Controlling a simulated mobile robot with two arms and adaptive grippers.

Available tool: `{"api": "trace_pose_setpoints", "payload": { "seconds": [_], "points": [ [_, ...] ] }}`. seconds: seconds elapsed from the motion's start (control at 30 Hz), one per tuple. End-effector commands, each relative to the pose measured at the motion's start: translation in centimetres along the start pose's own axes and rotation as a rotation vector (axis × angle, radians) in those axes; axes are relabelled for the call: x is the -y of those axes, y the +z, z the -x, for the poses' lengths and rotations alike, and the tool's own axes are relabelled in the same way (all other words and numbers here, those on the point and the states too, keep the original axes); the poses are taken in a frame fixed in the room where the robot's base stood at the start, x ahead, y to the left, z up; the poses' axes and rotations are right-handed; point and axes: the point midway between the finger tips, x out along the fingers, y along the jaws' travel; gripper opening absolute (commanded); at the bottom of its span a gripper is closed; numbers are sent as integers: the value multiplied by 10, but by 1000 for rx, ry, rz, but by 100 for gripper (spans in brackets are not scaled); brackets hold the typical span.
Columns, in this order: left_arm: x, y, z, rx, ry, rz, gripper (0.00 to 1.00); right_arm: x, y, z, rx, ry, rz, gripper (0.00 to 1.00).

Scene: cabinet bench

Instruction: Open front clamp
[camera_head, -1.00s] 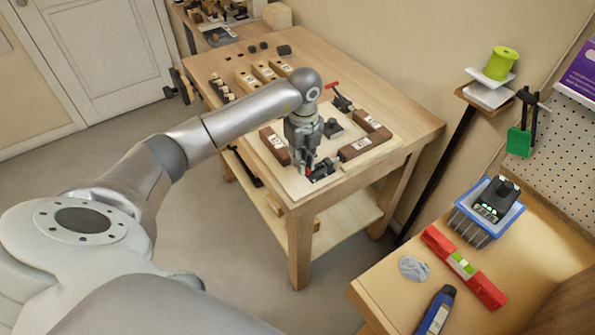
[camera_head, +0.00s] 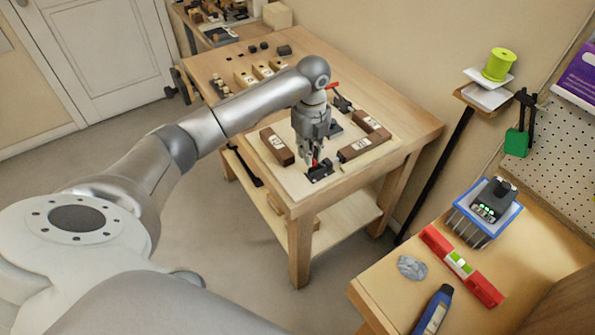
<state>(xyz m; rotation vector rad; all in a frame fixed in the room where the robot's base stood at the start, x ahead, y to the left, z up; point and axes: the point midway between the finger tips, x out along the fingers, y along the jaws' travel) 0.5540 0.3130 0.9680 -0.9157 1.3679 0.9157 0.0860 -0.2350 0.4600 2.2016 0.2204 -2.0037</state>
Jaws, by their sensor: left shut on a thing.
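The front clamp (camera_head: 320,173) is a small black toggle clamp at the near edge of the pale board (camera_head: 297,186) on the wooden bench. Its red handle shows between the fingers of my left gripper (camera_head: 314,160). The gripper points down from above and is shut on the handle; its fingers hide part of it. A second clamp with a red handle (camera_head: 332,86) stands at the back of the board. My right gripper is not in view.
Brown numbered blocks (camera_head: 277,146) lie around the board, close to the gripper. Several pale blocks (camera_head: 262,70) stand on the bench's far left. A side table at right holds a red level (camera_head: 462,266), a blue bottle (camera_head: 434,311) and a black charger-like device (camera_head: 494,200).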

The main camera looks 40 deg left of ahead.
Motion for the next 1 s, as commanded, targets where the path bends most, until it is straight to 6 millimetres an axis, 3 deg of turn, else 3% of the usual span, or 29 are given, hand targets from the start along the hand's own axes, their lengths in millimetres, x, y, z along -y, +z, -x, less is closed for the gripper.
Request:
{"api": "trace_pose_setpoints", "payload": {
  "seconds": [1.0],
  "points": [
    [16, -2, 7, -3, -4, -2, 5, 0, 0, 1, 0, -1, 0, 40]
  ]
}}
